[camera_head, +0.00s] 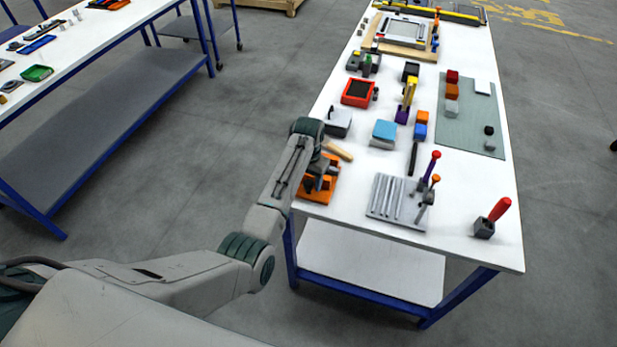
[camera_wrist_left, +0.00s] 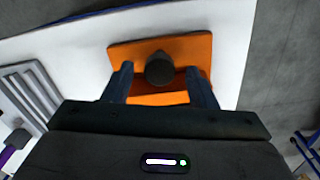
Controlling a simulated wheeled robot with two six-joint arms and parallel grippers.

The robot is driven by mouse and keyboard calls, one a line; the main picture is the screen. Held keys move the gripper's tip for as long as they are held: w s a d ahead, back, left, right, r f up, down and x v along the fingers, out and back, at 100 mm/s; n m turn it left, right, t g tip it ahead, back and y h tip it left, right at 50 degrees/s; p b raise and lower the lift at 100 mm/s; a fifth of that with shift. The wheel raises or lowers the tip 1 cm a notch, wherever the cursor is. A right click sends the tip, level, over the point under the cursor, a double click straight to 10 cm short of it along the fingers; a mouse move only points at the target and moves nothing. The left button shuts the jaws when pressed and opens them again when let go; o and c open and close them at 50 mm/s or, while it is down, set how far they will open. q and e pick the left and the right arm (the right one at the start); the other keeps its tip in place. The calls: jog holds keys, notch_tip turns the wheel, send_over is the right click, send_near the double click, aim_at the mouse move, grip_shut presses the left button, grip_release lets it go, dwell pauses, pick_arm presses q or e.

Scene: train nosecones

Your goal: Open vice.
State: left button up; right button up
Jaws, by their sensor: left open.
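The orange vice (camera_head: 322,192) stands at the near left corner of the white table, partly hidden under my left gripper (camera_head: 318,168). In the left wrist view the vice (camera_wrist_left: 120,53) shows as an orange body with a dark round knob (camera_wrist_left: 159,69). My left gripper (camera_wrist_left: 158,74) is open, with one finger on each side of the knob. Visible gaps lie between the knob and both fingers; I cannot tell how deep the fingertips reach. The vice's jaw gap is hidden. My right gripper is in neither view.
A grey grooved plate (camera_head: 388,200) with upright tools stands right of the vice. A wooden handle (camera_head: 338,151) lies just behind it. A red-handled tool in a grey block (camera_head: 491,218) stands at the near right. The table's near edge is close to the vice.

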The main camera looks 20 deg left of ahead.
pick_arm(q)
jog(key=shift+f, duration=0.35)
jog(key=c, duration=1)
jog(key=shift+o, duration=0.2)
jog(key=shift+n, duration=0.3)
jog(key=n, duration=0.4)
jog(key=shift+n, duration=0.4)
jog(key=n, duration=0.4)
jog(key=shift+n, duration=0.3)
jog(key=shift+r+n, duration=0.1)
jog(key=shift+n, duration=0.5)
